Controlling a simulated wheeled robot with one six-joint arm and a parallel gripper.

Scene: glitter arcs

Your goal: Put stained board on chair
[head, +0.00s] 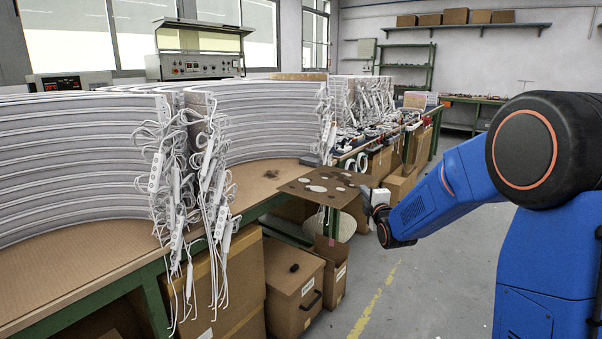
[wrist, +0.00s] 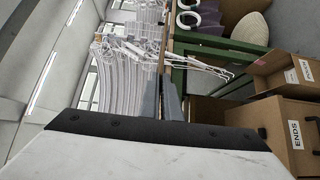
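The stained board (head: 312,190) is a flat brown panel with pale and dark blotches. In the head view it is roughly level, beside the long workbench's edge. My gripper (head: 371,196) is at the board's right edge and appears shut on it. In the wrist view the fingers (wrist: 161,102) are close together, with a thin brown strip between them that looks like the board edge-on. No chair can be clearly made out. A pale rounded thing (head: 345,226), partly hidden below the board, could be a seat, but I cannot tell.
The workbench (head: 95,262) carries stacks of curved white strips (head: 270,120) with hanging cables (head: 180,190). Cardboard boxes (head: 292,285) stand under and before it. Grey floor (head: 430,290) with a yellow line is free at the right.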

